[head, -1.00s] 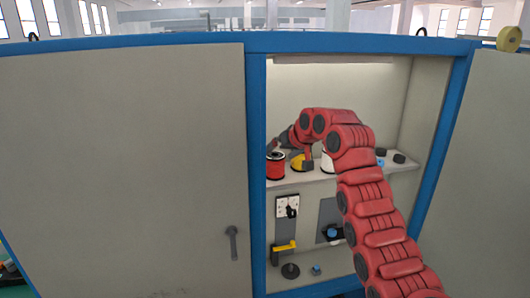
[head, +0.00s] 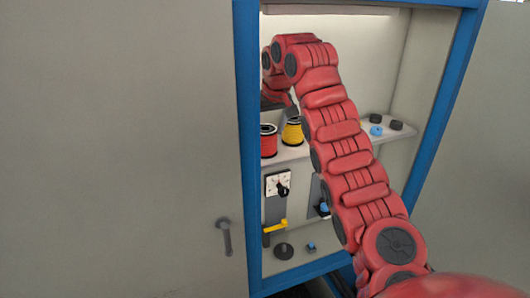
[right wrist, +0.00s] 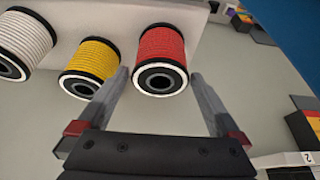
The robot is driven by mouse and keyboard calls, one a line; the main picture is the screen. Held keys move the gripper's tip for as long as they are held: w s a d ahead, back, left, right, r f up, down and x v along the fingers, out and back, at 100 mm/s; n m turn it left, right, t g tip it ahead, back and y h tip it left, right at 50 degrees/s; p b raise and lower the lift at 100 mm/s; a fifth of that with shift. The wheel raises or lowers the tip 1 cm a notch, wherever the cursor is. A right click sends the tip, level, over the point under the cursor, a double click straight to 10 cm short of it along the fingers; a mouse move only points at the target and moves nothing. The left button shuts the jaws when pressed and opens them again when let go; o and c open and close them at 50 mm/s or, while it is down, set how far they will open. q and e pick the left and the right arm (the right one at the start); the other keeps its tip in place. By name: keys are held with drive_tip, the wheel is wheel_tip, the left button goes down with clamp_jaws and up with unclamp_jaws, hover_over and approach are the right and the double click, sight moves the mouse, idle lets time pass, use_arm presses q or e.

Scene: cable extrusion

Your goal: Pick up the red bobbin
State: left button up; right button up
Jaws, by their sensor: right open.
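The red bobbin (head: 268,143) stands upright on the cabinet shelf (head: 291,153) at its left end, by the blue door frame. In the right wrist view the red bobbin (right wrist: 163,48) has black rims, and its round end with a dark hole faces the camera. My right gripper (right wrist: 160,76) is open and empty, with one finger toward each side of the red bobbin's near end. In the head view my right arm reaches into the cabinet, and its gripper is largely hidden behind the arm near the red bobbin. My left gripper is not in view.
A yellow bobbin (head: 292,131) stands just right of the red one. A white bobbin (right wrist: 25,38) shows beyond it in the wrist view. Black and blue knobs (head: 376,131) sit on the shelf's right. The blue door frame (head: 248,170) borders the opening closely on the left.

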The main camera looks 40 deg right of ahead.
sight(263, 140)
drive_tip(key=shift+w+f, duration=0.4)
drive_tip(key=shift+f, duration=0.1)
drive_tip(key=shift+s+f+b, duration=0.1)
drive_tip(key=shift+f+b, duration=0.2)
drive_tip(key=shift+b, duration=0.25)
drive_tip(key=shift+d+f, duration=0.1)
drive_tip(key=shift+f, duration=0.2)
drive_tip(key=x, duration=0.2)
drive_tip(key=p+x, duration=0.1)
drive_tip(key=x, duration=0.1)
drive_tip(key=shift+w+r, duration=0.15)
drive_tip(key=shift+w, duration=0.1)
drive_tip(key=shift+s+r, duration=0.15)
drive_tip(key=c, duration=1.2)
drive_tip(key=shift+r, duration=0.15)
